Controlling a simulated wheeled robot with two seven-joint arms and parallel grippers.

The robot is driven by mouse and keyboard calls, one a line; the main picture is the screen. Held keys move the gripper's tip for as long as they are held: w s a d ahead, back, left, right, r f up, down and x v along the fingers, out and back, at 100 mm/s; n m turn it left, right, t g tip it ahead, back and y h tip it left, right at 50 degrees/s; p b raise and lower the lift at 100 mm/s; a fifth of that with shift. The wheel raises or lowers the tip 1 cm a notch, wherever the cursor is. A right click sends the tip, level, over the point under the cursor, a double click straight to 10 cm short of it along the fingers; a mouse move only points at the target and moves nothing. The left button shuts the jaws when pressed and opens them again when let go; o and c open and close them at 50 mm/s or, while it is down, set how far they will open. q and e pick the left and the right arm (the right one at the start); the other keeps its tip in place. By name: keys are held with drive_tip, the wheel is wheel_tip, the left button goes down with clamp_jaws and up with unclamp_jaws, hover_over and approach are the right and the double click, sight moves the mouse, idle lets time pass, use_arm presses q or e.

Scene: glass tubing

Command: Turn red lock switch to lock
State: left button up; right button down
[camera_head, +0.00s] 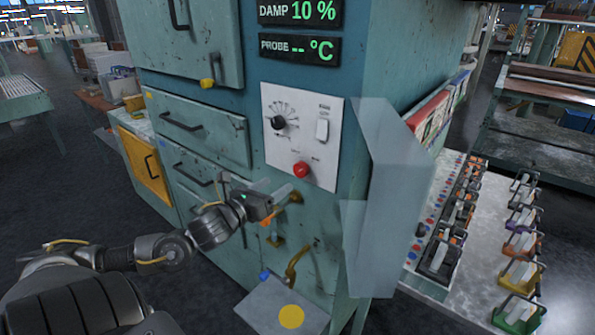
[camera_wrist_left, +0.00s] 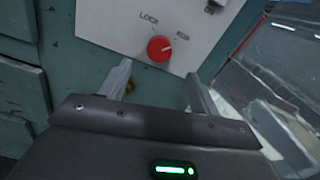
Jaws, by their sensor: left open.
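The red lock switch (camera_head: 301,169) is a round red knob low on a white control panel (camera_head: 326,115) on the teal cabinet. It also shows in the left wrist view (camera_wrist_left: 159,48), with the word LOCK to its upper left and a blurred label to its upper right. My left gripper (camera_head: 287,192) is just below the knob in the head view. In the left wrist view its two fingers (camera_wrist_left: 158,85) are apart and point toward the panel, with the knob beyond and between their tips. Nothing is between the fingers. My right gripper is not in view.
A black dial (camera_head: 278,122) and a white rocker switch (camera_head: 322,129) sit higher on the panel. A clear, open cover (camera_head: 390,190) stands out right of the panel. Brass valve fittings (camera_head: 297,262) are below. A table (camera_head: 450,225) with several padlock-like items stands at right.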

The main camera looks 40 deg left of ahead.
sight(298, 170)
use_arm(q)
drive_tip(key=w+p, duration=0.1)
drive_tip(key=w, duration=0.3)
drive_tip(key=w+p, duration=0.2)
drive_tip(key=w, duration=0.3)
drive_tip(key=shift+a+r, duration=0.15)
drive_tip(key=shift+w, duration=0.75)
drive_tip(key=c, duration=1)
